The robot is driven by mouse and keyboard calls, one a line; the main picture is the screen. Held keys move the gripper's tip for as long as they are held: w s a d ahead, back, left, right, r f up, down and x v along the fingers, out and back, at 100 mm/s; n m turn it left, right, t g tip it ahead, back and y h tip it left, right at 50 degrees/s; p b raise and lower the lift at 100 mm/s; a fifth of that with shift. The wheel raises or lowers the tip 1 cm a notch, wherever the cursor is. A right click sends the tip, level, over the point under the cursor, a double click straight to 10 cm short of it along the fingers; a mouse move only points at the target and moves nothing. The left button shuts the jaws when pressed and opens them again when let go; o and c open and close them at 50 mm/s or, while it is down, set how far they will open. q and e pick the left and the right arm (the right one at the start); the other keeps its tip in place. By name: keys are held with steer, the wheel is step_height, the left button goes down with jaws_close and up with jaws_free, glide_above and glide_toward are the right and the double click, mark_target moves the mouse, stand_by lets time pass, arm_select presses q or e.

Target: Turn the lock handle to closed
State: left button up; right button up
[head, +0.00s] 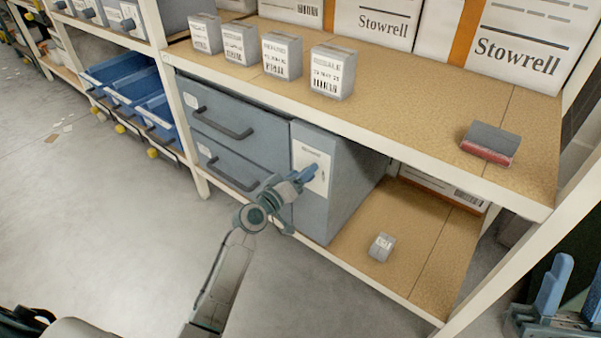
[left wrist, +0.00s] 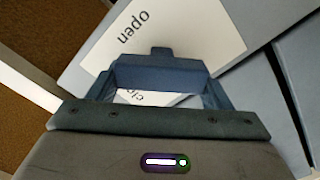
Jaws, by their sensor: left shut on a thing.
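The grey lock cabinet (head: 344,185) stands on the lower shelf, right of two drawers. A white plate (head: 312,160) is on its front. In the left wrist view the plate (left wrist: 195,28) shows the word "open" upside down, and part of a second word starting "clo" between the fingers. My left gripper (head: 308,174) is at the plate, shut on the lock handle.
Grey drawers (head: 236,130) with dark handles project left of the cabinet. Above is a shelf (head: 420,118) with small grey boxes (head: 333,72) and a red-and-grey block (head: 490,142). A small grey box (head: 381,247) lies on the lower shelf. A rack post (head: 530,260) stands at right.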

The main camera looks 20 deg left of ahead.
arm_select(q)
steer(key=n, duration=0.2)
steer(key=n+p, duration=0.1)
steer(key=n, duration=0.2)
steer(key=n+p, duration=0.1)
steer(key=n, duration=0.1)
steer(key=shift+a+f+n, duration=0.2)
steer(key=shift+f+n, duration=0.1)
steer(key=shift+n, duration=0.1)
steer(key=shift+f+n, duration=0.15)
steer(key=shift+n, duration=0.85)
arm_select(e)
steer(key=w+f+m+g+h, duration=0.3)
steer(key=f+g, duration=0.4)
steer(key=f, duration=0.3)
steer(key=shift+w+d+f+g+h, duration=0.25)
steer(key=shift+w+h, duration=0.35)
steer(key=shift+w, duration=0.6)
steer(key=shift+a, duration=0.1)
arm_select(q)
steer(key=o, duration=1)
steer(key=v, duration=1)
steer(key=shift+s+a, duration=0.15)
steer(key=shift+s, duration=0.2)
arm_select(e)
steer(key=shift+r, duration=0.35)
steer(key=shift+r, duration=0.1)
